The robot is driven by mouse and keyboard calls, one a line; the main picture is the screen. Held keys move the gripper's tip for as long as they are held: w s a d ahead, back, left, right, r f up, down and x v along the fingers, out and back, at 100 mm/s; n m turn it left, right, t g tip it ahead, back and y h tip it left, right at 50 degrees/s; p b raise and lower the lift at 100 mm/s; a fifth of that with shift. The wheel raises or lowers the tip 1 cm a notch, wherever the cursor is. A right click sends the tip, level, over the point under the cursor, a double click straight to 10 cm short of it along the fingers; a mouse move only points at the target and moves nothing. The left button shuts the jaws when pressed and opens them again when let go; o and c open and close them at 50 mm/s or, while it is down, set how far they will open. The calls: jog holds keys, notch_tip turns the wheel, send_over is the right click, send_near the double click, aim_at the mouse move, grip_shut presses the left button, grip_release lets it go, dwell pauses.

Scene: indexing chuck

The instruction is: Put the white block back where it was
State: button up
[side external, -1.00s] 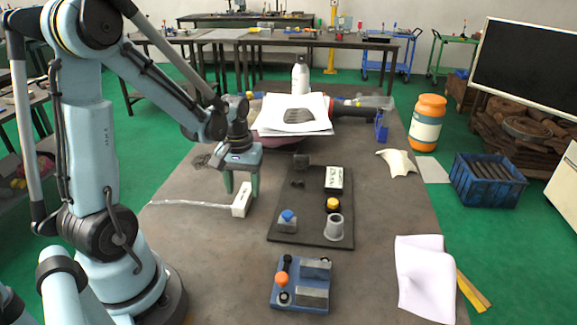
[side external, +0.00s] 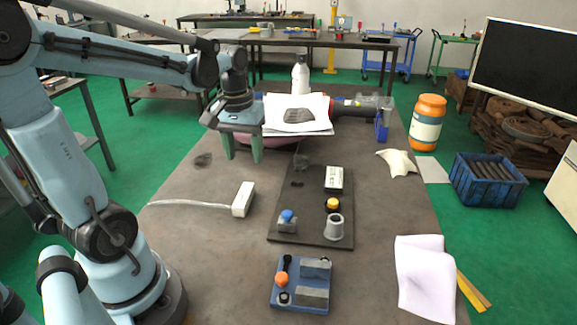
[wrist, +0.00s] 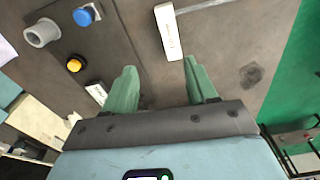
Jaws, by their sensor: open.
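A white block (side external: 243,199) with a pale cable running left from it lies on the table, left of the dark plate (side external: 312,233); it also shows at the top of the wrist view (wrist: 167,32). A second white block (side external: 334,179), with dark markings, sits on the plate's far right part; its end shows beside my left finger in the wrist view (wrist: 97,93). My gripper (side external: 243,155) has green fingers apart with nothing between them. It points down over the table, beyond the cabled block and left of the plate. The wrist view also shows the fingers (wrist: 160,68) apart.
The plate carries a yellow button (side external: 333,204), a blue button (side external: 287,216) and a grey cylinder (side external: 334,227). A blue fixture with an orange knob (side external: 282,279) stands nearer. Papers (side external: 298,115) and a white bottle (side external: 300,74) are behind. The left tabletop is mostly clear.

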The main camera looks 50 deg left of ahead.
jog(key=d+m+t, duration=0.6)
jog(key=d+m, duration=0.2)
jog(key=d, duration=0.5)
jog(key=shift+s+d+r, duration=0.15)
jog(key=shift+s+r, duration=0.05)
jog(key=shift+r, duration=0.05)
dwell(0.5)
